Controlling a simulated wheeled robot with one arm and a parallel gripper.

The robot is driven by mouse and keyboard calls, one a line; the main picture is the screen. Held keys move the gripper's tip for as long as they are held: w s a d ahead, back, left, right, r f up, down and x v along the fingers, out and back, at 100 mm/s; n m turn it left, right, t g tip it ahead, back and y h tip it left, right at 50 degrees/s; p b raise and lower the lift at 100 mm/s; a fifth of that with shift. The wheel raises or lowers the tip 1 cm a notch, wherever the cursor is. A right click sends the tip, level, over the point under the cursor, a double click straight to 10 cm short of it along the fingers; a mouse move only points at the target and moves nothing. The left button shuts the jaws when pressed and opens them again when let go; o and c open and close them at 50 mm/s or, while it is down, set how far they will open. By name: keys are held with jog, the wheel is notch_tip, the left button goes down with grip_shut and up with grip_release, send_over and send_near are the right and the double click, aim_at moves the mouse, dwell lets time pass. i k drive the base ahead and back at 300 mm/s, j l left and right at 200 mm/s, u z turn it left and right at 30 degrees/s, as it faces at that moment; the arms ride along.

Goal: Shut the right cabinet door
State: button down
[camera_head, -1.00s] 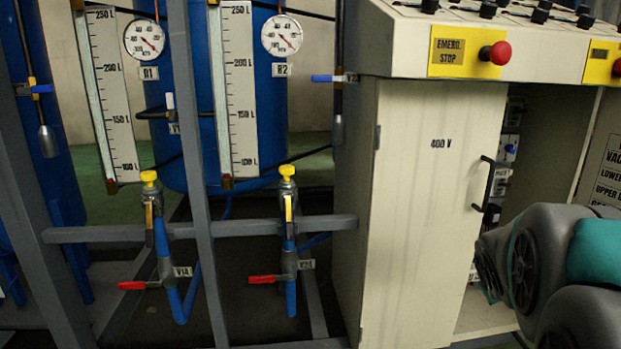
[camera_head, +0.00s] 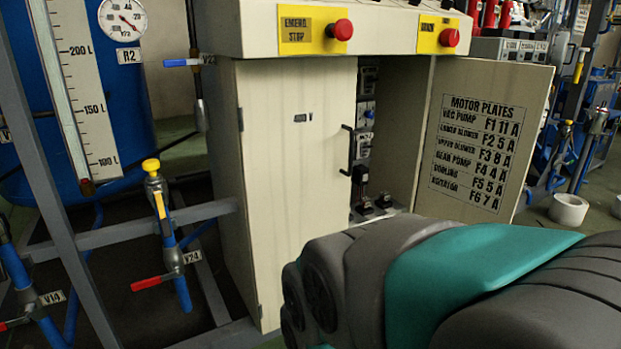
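The right cabinet door (camera_head: 482,140) stands open, swung out to the right. Its inner face shows a "MOTOR PLATES" list. The left cabinet door (camera_head: 298,180), marked "400 V", covers the left part of the opening and has a black handle (camera_head: 347,150) near its right edge. Between the doors the cabinet interior (camera_head: 399,120) shows, with switches and dark components. My arm crosses the lower right of the view in front of the cabinet and hides the lower part of the right door. My gripper is not in view.
A control panel with a red emergency stop button (camera_head: 340,29) tops the cabinet. At left are a grey pipe frame (camera_head: 130,231), a blue tank (camera_head: 110,115) and a valve with a red lever (camera_head: 154,282).

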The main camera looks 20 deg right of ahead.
aim_at(485, 119)
jog(key=l+u, duration=0.35)
jog(key=k+l+u, duration=0.1)
jog(key=l+u, duration=0.25)
jog(key=k+l, duration=0.1)
jog(key=l, duration=0.3)
jog(key=k+l+u, duration=0.15)
jog(key=l, duration=0.3)
jog(key=k+l, duration=0.15)
jog(key=l, duration=0.25)
jog(key=k+l+u, duration=0.15)
jog(key=l, duration=0.25)
jog(key=k+l, duration=0.15)
jog(key=l, duration=0.25)
jog(key=k+l+u, duration=0.15)
jog(key=l, duration=0.25)
jog(key=k+l, duration=0.2)
jog(key=l, duration=0.15)
jog(key=k+l, duration=0.15)
jog(key=l, duration=0.25)
jog(key=k+l, duration=0.2)
jog(key=l, duration=0.15)
jog(key=k+l, duration=0.15)
jog(key=l, duration=0.2)
jog(key=k+l, duration=0.2)
jog(key=l, duration=0.15)
jog(key=k+l, duration=0.15)
jog(key=l, duration=0.25)
